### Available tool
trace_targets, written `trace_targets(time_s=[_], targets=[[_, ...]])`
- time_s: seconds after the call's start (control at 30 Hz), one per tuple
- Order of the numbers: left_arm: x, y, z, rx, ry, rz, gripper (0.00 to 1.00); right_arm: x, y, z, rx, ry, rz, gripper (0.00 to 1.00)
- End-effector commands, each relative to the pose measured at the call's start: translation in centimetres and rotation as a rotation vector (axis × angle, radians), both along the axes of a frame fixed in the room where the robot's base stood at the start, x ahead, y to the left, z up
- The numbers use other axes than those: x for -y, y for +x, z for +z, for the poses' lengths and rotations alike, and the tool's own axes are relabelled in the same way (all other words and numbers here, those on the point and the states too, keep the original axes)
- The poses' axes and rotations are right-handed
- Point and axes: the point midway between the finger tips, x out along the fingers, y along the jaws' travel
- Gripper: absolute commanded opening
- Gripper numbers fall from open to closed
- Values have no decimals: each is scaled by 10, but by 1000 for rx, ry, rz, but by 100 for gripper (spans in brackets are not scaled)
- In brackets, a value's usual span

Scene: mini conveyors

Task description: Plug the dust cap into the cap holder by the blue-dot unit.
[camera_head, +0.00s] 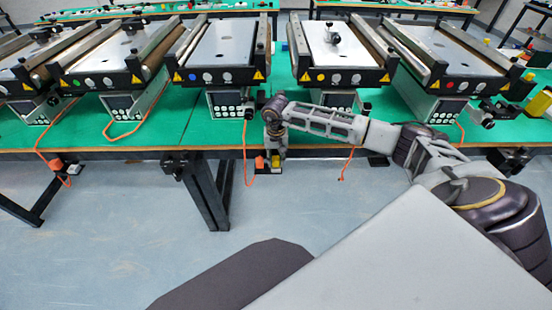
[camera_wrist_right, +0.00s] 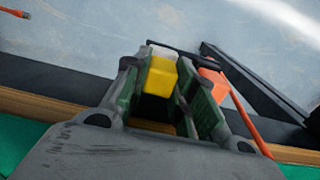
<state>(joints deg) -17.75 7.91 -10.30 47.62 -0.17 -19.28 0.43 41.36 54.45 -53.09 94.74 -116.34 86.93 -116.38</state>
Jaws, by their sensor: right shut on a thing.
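The blue-dot unit (camera_head: 222,52) stands on the green table, its blue dot at the left of its front panel. My right gripper (camera_head: 275,152) is just beyond the table's front edge, below and right of that unit, pointing down. In the right wrist view my gripper (camera_wrist_right: 165,95) is shut on a yellow block with a pale end, seemingly the dust cap (camera_wrist_right: 161,76). An orange block (camera_wrist_right: 213,82) is just right of the fingers. A dark bracket under the gripper, perhaps the cap holder, is mostly hidden. I cannot tell whether the cap sits in it. My left gripper is not in view.
More units with coloured dots stand either side, such as the yellow-dot one (camera_head: 333,50). Orange cables hang over the table edge, one (camera_head: 245,150) close left of my gripper. The floor in front (camera_head: 130,230) is clear.

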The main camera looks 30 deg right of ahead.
Motion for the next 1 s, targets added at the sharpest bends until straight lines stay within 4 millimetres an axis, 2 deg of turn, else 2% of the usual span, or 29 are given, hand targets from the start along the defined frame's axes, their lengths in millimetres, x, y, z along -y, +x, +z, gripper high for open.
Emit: trace_targets(time_s=[0.47, 0.5, 0.7, 1.0], targets=[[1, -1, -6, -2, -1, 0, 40, 0, 0, -8, 0, 0, 0, 3], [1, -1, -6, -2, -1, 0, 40, 0, 0, -8, 0, 0, 0, 27], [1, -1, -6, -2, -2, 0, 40, 0, 0, -7, 0, 0, 0, 51], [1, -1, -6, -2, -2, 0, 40, 0, 0, -7, 0, 0, 0, 51]])
